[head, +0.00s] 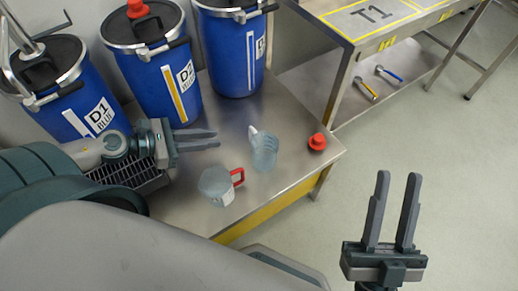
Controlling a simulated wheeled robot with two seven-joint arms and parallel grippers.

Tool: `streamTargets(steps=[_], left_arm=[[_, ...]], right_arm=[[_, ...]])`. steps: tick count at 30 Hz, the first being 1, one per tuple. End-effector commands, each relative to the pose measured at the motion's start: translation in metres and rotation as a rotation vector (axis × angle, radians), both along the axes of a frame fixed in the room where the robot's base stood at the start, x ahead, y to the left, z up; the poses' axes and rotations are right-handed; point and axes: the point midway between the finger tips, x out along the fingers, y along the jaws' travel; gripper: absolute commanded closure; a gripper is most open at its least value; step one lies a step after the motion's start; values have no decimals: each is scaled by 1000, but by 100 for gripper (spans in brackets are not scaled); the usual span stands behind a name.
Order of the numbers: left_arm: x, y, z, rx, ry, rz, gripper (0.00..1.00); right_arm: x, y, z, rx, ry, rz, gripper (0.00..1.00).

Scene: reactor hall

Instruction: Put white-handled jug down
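The white-handled jug (265,153), a clear bluish vessel, stands upright on the steel table (285,112). Its white handle points to the upper left. My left gripper (218,139) is to the left of this jug, with its fingers pointing toward it. Its fingers are apart, nothing is between them, and a gap separates their tips from the jug. My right gripper (398,174) is open and empty, off to the right over the floor, away from the table.
A red-handled jug (215,186) stands near the table's front edge. A red cap (317,142) is at the right corner. Blue drums (173,84) line the back. A dark grated tray (135,172) is at left. Bench T1 (345,25) stands behind, with tools on its shelf.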

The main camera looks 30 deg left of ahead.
Motion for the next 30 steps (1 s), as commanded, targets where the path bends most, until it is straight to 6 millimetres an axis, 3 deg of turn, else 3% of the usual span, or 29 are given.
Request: streamTargets(steps=[11, 24, 30], left_arm=[[3, -2, 0, -2, 1, 3, 82], [23, -18, -10, -1, 0, 4, 82], [32, -26, -15, -4, 1, 6, 82]], right_arm=[[0, 1, -1, -2, 9, 2, 69], [-1, 8, -8, -19, 73, 15, 69], [7, 15, -36, -69, 224, 28, 69]])
